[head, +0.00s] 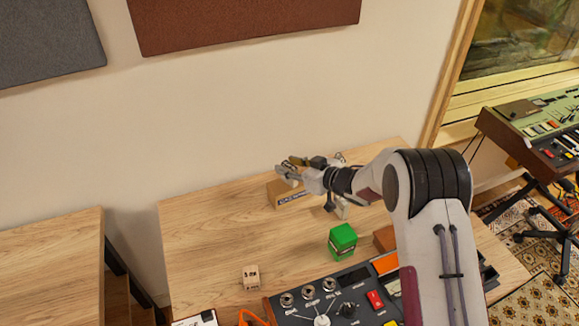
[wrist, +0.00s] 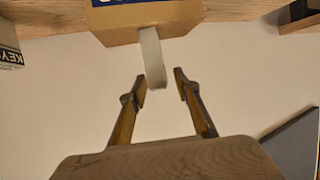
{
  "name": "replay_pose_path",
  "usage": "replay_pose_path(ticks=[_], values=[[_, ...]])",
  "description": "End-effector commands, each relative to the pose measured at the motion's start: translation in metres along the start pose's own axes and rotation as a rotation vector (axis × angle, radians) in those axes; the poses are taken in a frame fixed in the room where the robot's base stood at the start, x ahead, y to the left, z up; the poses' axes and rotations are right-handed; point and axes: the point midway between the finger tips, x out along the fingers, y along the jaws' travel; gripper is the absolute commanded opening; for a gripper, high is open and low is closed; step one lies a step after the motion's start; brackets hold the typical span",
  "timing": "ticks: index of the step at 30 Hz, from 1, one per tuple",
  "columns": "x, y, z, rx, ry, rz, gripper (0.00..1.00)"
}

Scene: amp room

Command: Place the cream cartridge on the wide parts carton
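The wide parts carton (head: 291,196) is a brown box with a blue-lettered label on the table near the wall; it also fills the top of the wrist view (wrist: 190,28). A pale strip-like piece, apparently the cream cartridge (wrist: 153,62), stands out from the carton's plain face; the wrist view appears upside down. I cannot tell for certain that they touch. My gripper (head: 291,168) is just above the carton. Its fingers (wrist: 161,80) are apart, with the pale piece's end between them: close to the left finger, clear of the right. In the head view the cartridge is not distinct.
A green block (head: 342,240), a small cream lettered block (head: 251,278) and a control box with knobs (head: 350,303) are nearer on the table. A box marked KEYS (wrist: 9,48) shows at the wrist view's edge. The table's left part (head: 200,235) is clear.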

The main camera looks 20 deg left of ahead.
Motion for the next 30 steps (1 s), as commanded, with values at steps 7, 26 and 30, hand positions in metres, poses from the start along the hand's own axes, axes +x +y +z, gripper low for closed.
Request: replay_pose_path(ticks=[7,26,30], values=[[-0.018,0.001,0.0,0.002,-0.001,0.001,0.32],[-0.096,0.001,0.0,0.002,0.0,0.002,0.32],[-0.11,0.001,0.0,0.001,0.0,0.002,0.32]])
